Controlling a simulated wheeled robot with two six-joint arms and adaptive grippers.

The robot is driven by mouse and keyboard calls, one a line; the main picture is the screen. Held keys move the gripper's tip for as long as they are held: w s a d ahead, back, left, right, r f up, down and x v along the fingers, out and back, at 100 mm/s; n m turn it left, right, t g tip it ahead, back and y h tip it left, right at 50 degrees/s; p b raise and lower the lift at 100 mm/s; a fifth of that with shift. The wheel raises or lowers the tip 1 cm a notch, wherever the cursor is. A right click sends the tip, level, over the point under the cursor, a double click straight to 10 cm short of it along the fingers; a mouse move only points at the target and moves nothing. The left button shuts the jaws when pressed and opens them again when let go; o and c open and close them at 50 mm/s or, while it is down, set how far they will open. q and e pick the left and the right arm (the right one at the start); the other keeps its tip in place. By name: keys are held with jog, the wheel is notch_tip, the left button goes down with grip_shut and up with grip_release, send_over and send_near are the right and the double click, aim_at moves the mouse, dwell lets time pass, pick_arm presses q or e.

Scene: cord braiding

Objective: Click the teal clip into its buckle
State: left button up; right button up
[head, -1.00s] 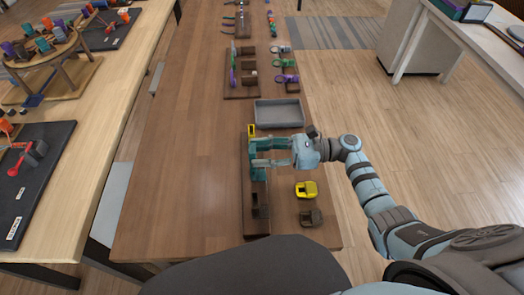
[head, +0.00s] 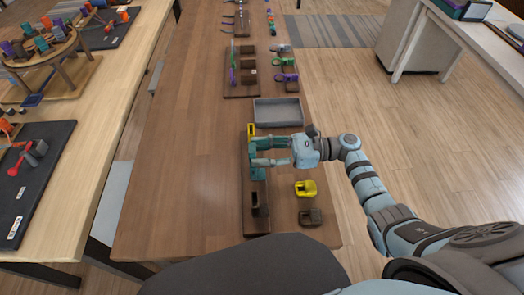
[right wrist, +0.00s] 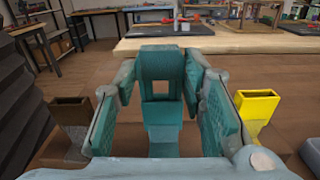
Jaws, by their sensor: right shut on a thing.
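My right gripper (head: 266,152) reaches in from the right over the dark board (head: 257,221). Its two fingers are closed around a teal piece, the teal clip (right wrist: 163,125), which lies between the pads in the right wrist view. Just beyond and against it stands a teal upright with a rectangular window, the teal buckle (right wrist: 160,62); it also shows in the head view (head: 254,146). The clip is in line with the buckle, but I cannot tell how deep it sits. My left gripper is out of view.
On the board, a yellow buckle (head: 251,129) stands behind the teal one and a brown buckle (head: 260,205) in front. A yellow clip (head: 306,188) and a brown clip (head: 311,217) lie to the right. A grey tray (head: 278,112) is behind.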

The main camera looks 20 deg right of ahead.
jog(key=shift+f, duration=0.3)
dwell(0.6)
jog(key=o, duration=0.9)
jog(key=o, duration=0.3)
jog(key=v, duration=0.6)
jog(key=shift+b, duration=0.45)
